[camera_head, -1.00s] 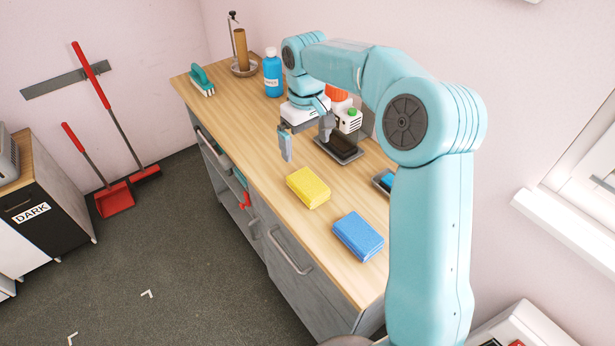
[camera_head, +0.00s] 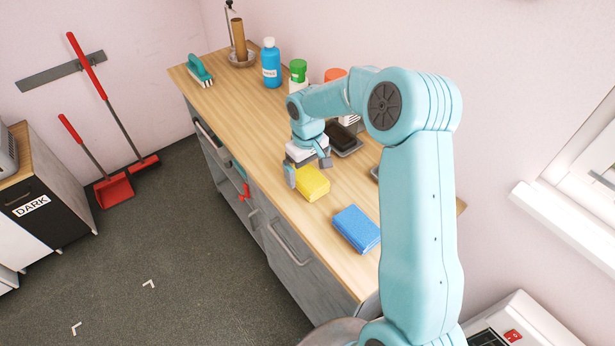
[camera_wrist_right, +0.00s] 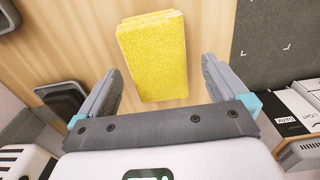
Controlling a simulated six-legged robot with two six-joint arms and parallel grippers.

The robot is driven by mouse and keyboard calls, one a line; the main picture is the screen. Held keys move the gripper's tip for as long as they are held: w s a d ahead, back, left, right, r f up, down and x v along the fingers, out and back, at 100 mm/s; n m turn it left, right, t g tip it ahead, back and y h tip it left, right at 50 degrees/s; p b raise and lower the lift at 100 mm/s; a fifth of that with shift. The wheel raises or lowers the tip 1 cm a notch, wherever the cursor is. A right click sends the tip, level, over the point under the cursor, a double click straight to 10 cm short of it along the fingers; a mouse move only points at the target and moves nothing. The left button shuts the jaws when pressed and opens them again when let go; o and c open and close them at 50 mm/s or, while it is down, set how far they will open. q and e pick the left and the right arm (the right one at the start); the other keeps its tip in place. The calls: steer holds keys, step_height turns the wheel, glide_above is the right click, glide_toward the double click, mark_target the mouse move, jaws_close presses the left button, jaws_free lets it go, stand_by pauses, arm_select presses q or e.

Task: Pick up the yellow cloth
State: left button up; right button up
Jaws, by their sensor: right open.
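The yellow cloth (camera_head: 313,184) lies as a folded block on the wooden counter, left of the blue cloth in the wrist view's terms hidden but nearer the back than the blue one in the head view. It also shows in the right wrist view (camera_wrist_right: 153,55), ahead of the fingers and between their lines. My right gripper (camera_head: 308,172) is open and empty, just above and behind the yellow cloth; its fingers (camera_wrist_right: 158,88) stand on either side of the cloth's near end. I cannot tell whether they touch it. My left gripper is not in view.
A blue cloth (camera_head: 357,229) lies nearer on the counter (camera_head: 240,122). A dark tray (camera_head: 345,142) sits behind my gripper. The counter's front edge is close to the yellow cloth.

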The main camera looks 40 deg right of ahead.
mark_target(308, 176)
steer(key=f, duration=0.3)
steer(key=shift+w+d+f, duration=0.15)
steer(key=shift+d+f, duration=0.05)
steer(key=shift+d, duration=0.15)
steer(key=shift+a+r, duration=0.15)
steer(key=shift+a, duration=0.05)
steer(key=shift+d, duration=0.1)
steer(key=c, duration=1)
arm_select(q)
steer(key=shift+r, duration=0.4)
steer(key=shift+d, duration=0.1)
arm_select(e)
steer(key=shift+r, duration=0.5)
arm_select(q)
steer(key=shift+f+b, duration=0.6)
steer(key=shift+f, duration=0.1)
arm_select(e)
step_height(308, 176, up, 19)
steer(key=shift+f, duration=0.1)
